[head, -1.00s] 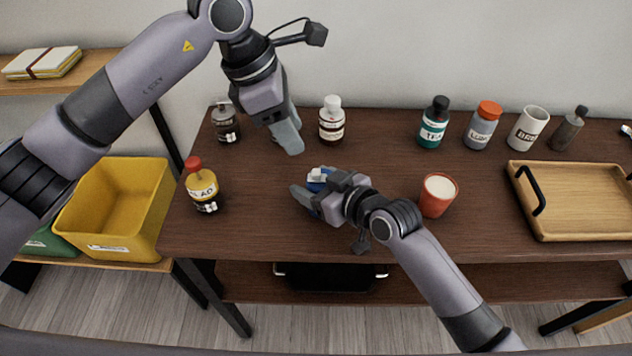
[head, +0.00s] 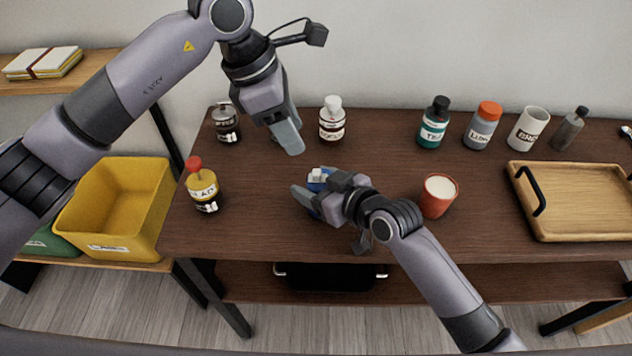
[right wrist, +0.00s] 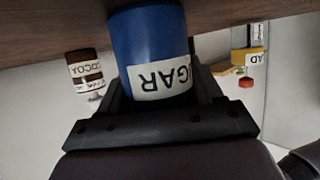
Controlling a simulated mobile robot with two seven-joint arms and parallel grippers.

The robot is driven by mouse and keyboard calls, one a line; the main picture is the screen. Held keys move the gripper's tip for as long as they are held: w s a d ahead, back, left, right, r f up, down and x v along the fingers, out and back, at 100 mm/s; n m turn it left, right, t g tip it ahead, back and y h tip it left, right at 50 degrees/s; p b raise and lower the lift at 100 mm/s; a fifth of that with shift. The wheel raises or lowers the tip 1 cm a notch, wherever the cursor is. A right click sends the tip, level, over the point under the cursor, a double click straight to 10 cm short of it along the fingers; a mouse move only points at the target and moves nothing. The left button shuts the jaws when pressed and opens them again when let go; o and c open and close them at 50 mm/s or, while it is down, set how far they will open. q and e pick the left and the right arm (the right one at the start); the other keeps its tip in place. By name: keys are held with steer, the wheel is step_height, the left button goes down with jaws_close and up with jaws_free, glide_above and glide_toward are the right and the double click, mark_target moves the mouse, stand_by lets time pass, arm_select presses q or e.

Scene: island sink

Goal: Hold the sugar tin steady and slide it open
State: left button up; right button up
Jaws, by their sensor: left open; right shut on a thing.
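The sugar tin is blue with a white label and fills the middle of the right wrist view (right wrist: 152,50), where the label reads upside down. In the head view only a small part of the tin (head: 316,187) shows, with a white piece on top; my right gripper hides the rest. My right gripper (head: 312,200) is shut on the tin, which stands on the brown table (head: 260,235). My left gripper (head: 290,137) is open and empty, above the table, behind and a little left of the tin.
An orange cup (head: 437,196) is close to my right wrist. Several containers line the back right, with a wooden tray (head: 575,232) at right. The table's front left is clear.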

arm_select(q)
steer(key=shift+a+f, duration=0.1)
steer(key=shift+a, duration=0.05)
steer(key=c, duration=0.7)
steer(key=a+h, duration=0.1)
steer(key=a, duration=0.2)
steer(key=a+f+m+h, duration=0.1)
steer(key=a+h, duration=0.1)
steer(key=a, duration=0.2)
steer(key=w+a+f+h, duration=0.1)
steer(key=a+h, duration=0.1)
steer(key=a, duration=0.1)
steer(key=shift+a+f+m+g, duration=0.15)
steer(key=shift+a+m+g, duration=0.1)
steer(key=shift+m+g, duration=0.15)
jaws_close()
glide_toward(313, 171)
steer(key=d+f, duration=0.1)
steer(key=f, duration=0.2)
steer(key=d+f, duration=0.1)
steer(key=f, duration=0.1)
steer(key=shift+d+f, duration=0.3)
steer(key=shift+d, duration=0.65)
steer(key=shift+s+d, duration=0.1)
steer(key=shift+d, duration=0.75)
